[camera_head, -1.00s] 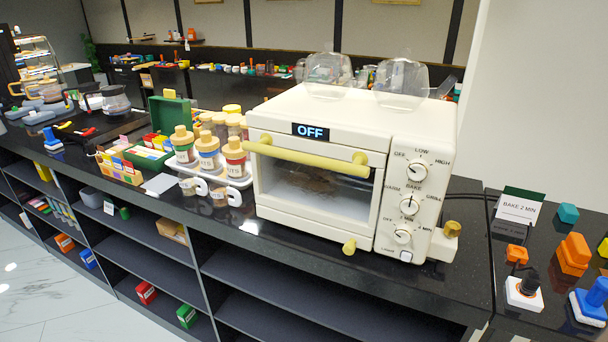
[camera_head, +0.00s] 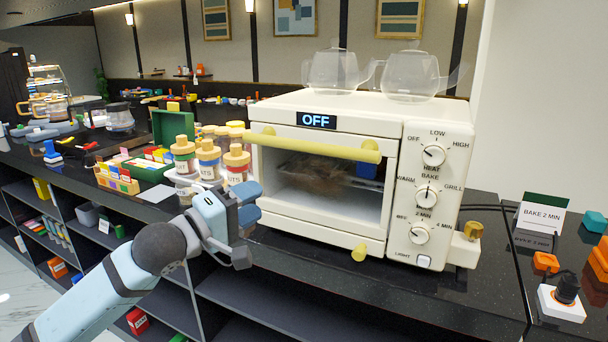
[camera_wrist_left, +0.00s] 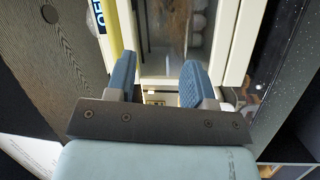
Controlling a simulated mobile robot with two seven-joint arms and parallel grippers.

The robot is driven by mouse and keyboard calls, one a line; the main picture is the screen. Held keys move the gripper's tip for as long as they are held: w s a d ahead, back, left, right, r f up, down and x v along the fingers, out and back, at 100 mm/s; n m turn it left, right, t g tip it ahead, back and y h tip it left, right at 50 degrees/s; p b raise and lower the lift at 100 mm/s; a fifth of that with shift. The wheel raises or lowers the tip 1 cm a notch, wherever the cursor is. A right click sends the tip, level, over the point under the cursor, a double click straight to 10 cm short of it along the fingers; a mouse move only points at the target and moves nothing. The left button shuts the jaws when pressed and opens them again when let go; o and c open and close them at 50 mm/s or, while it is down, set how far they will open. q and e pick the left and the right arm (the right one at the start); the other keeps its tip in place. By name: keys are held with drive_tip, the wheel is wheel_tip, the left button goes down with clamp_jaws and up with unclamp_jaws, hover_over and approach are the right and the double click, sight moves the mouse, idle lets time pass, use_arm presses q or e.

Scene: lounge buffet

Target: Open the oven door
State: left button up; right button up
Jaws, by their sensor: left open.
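The cream toaster oven (camera_head: 340,115) stands on the black counter, with its display reading OFF. Its door is shut, with a dark window (camera_head: 320,180) and a yellow bar handle (camera_head: 315,145) along the top edge. My left gripper (camera_head: 252,205) is open and empty in front of the oven's lower left corner, below the handle's left end. In the left wrist view the open fingers (camera_wrist_left: 160,82) point at the oven front, with the yellow handle (camera_wrist_left: 112,35) beyond and left of the left finger. My right gripper is not in view.
Spice jars (camera_head: 209,160) stand on a rack just left of the oven. Knobs (camera_head: 427,195) line its right panel, and clear pitchers (camera_head: 410,75) sit on top. A BAKE 2 MIN sign (camera_head: 541,214) stands at the right. Open shelves (camera_head: 290,290) lie below the counter.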

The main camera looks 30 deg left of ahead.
use_arm(q)
drive_tip(key=n+h+b, duration=0.1)
drive_tip(key=n, duration=0.1)
approach(298, 148)
drive_tip(key=s+f, duration=0.1)
drive_tip(key=s, duration=0.1)
drive_tip(key=p+x, duration=0.1)
drive_tip(key=x, duration=0.3)
drive_tip(key=p+x, duration=0.1)
drive_tip(key=x, duration=0.3)
drive_tip(key=r+p+x, duration=0.1)
drive_tip(key=x, duration=0.3)
drive_tip(key=shift+w+a, duration=0.3)
drive_tip(key=shift+w, duration=0.1)
drive_tip(key=shift+w+d, duration=0.2)
drive_tip(key=shift+w, duration=0.15)
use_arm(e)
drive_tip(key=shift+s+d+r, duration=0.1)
use_arm(q)
drive_tip(key=shift+f+t, duration=0.1)
drive_tip(key=shift+t, duration=0.2)
clamp_jaws()
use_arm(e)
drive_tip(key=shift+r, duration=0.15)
